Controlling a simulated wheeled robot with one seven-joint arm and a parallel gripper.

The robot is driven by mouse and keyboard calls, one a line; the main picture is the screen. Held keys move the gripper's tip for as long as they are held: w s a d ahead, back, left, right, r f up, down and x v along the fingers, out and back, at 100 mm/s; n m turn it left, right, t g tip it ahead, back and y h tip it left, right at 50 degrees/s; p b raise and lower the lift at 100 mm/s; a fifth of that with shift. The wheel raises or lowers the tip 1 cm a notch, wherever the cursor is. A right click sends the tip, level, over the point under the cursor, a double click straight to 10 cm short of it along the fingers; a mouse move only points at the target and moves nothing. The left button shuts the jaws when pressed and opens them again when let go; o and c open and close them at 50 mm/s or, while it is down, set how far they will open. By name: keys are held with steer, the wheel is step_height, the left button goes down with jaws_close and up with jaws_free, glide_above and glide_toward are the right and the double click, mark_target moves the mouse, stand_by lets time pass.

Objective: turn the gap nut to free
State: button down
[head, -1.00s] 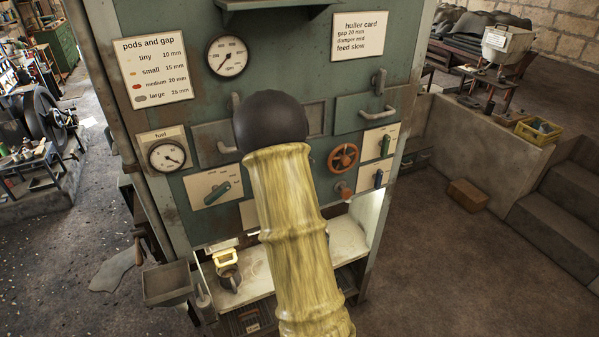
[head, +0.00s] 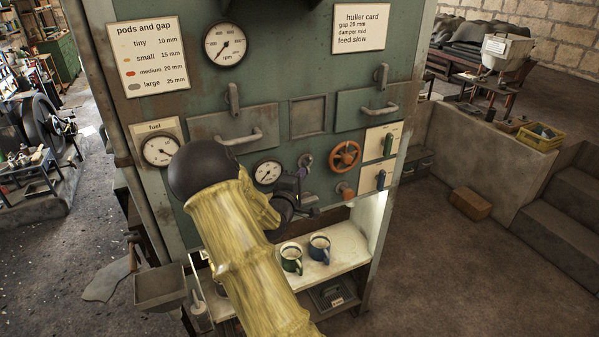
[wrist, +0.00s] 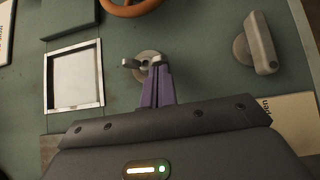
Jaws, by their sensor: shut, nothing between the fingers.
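The gap nut (wrist: 147,60) looks like a small grey metal nut with wings on a round boss on the green panel, in the wrist view. It also shows in the head view (head: 306,160), just left of the orange handwheel. My gripper (wrist: 155,72) has its purple fingers shut together with nothing between them. The fingertips overlap the nut's near side in the wrist view; whether they touch it I cannot tell. In the head view my gripper (head: 299,176) is right at the nut, and my arm hides part of the panel to its lower left.
A dial (head: 267,172) sits left of the nut, the orange handwheel (head: 345,157) right of it, and a square frame (head: 308,117) above. A grey lever (wrist: 259,43) stands out in the wrist view. Two mugs (head: 305,254) stand on the shelf below.

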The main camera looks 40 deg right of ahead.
stand_by(0.5)
steer(key=a, duration=0.1)
steer(key=a+p, duration=0.1)
steer(key=w+a, duration=0.1)
steer(key=a, duration=0.1)
steer(key=shift+r, duration=0.25)
steer(key=b+v, duration=0.2)
steer(key=v, duration=0.8)
steer(key=shift+r, duration=0.25)
